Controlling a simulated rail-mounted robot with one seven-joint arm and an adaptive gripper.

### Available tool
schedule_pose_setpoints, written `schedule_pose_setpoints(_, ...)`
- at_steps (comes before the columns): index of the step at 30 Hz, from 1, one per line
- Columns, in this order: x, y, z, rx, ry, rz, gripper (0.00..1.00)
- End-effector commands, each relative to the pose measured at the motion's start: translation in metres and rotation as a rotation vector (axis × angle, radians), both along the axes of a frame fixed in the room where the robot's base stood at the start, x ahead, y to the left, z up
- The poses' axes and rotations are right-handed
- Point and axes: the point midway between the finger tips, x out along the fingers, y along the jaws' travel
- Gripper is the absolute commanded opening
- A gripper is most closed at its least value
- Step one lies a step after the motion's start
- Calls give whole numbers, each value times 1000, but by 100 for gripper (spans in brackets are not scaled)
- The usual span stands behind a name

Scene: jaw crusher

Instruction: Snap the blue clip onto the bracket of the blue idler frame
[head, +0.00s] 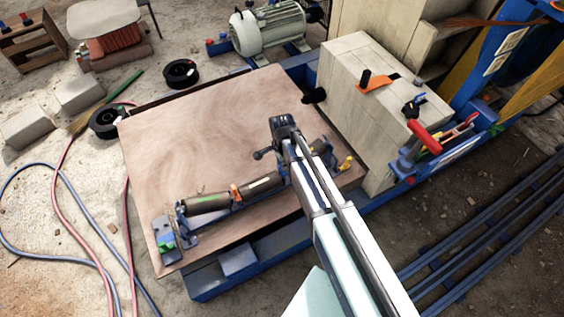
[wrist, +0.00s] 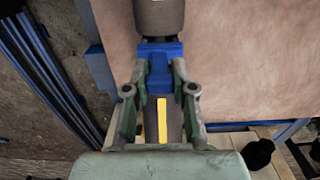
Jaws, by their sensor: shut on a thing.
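In the wrist view my gripper (wrist: 160,72) points down, its two green-grey fingers closed on either side of a blue piece, which I take to be the blue clip (wrist: 159,70). A wider blue part joins it at the top; I cannot tell clip from bracket there, nor whether the clip is seated. A grey-brown roller (wrist: 159,15) lies just beyond, and a yellow strip shows between the fingers. In the head view the idler frame's rollers (head: 208,203) lie across the wooden board, with an orange clip (head: 236,193) between them. My arm hides the gripper and blue clip there.
The wooden board (head: 200,135) is mostly clear behind the rollers. A green clip (head: 167,246) is at its front left corner and a yellow clip (head: 346,163) at the right.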

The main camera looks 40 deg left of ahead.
Motion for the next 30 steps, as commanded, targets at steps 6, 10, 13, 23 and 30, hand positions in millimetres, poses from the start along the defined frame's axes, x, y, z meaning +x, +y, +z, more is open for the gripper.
schedule_pose_setpoints(6,0,0,0,0,0,0,0)
schedule_pose_setpoints(10,0,0,0,0,0,0,0)
schedule_pose_setpoints(13,0,0,0,0,0,0,0)
schedule_pose_setpoints(23,0,0,-7,0,0,0,0)
schedule_pose_setpoints(30,0,0,-12,0,0,0,0)
